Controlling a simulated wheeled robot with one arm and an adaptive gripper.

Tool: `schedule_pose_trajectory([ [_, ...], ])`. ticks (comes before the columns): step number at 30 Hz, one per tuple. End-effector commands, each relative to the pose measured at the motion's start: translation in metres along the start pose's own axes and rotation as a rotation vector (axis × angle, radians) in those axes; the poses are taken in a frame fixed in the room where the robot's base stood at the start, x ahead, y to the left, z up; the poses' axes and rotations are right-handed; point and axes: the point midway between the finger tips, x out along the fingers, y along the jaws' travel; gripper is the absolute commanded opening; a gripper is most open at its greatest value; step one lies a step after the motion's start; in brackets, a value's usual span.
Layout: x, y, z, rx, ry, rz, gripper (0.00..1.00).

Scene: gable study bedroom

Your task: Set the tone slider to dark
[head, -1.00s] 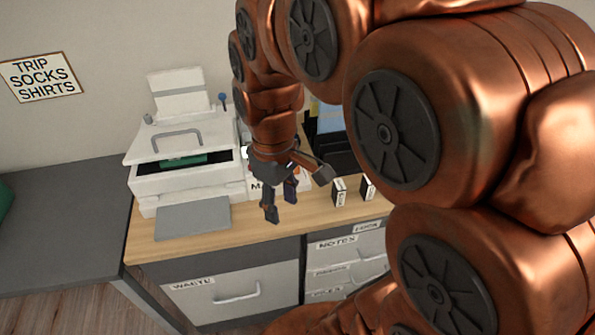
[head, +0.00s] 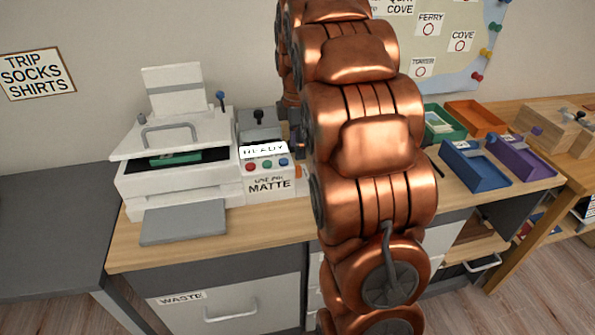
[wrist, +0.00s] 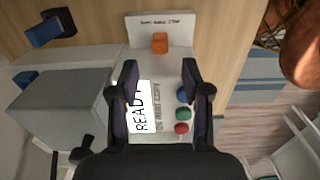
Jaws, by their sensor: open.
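The tone slider shows in the wrist view as an orange knob (wrist: 160,43) on a white panel. A strip of small print (wrist: 160,21) runs above it, and the knob sits near the middle of that strip. The words are too small to read surely. My gripper (wrist: 160,72) is open and empty. Its two dark fingers hang over the control panel, on the near side of the knob, apart from it in the picture. In the head view my arm hides my gripper. The white control box (head: 270,187) there stands beside the printer.
The panel has a READY display (wrist: 142,108) and blue, green and red buttons (wrist: 183,113). A blue lever (wrist: 48,30) and a black lever (wrist: 85,147) stick up nearby. In the head view the white printer (head: 170,178) is left and open trays (head: 474,165) are right.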

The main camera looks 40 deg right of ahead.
Motion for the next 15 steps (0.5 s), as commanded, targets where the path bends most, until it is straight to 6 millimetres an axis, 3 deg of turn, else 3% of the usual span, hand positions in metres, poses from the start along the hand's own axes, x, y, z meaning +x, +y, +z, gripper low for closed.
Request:
schedule_pose_trajectory([
  [8,0.022,0.0,0.0,0.0,0.0,0.0,0.48],
  [15,0.058,-0.002,0.0,0.002,0.0,-0.004,0.48],
])
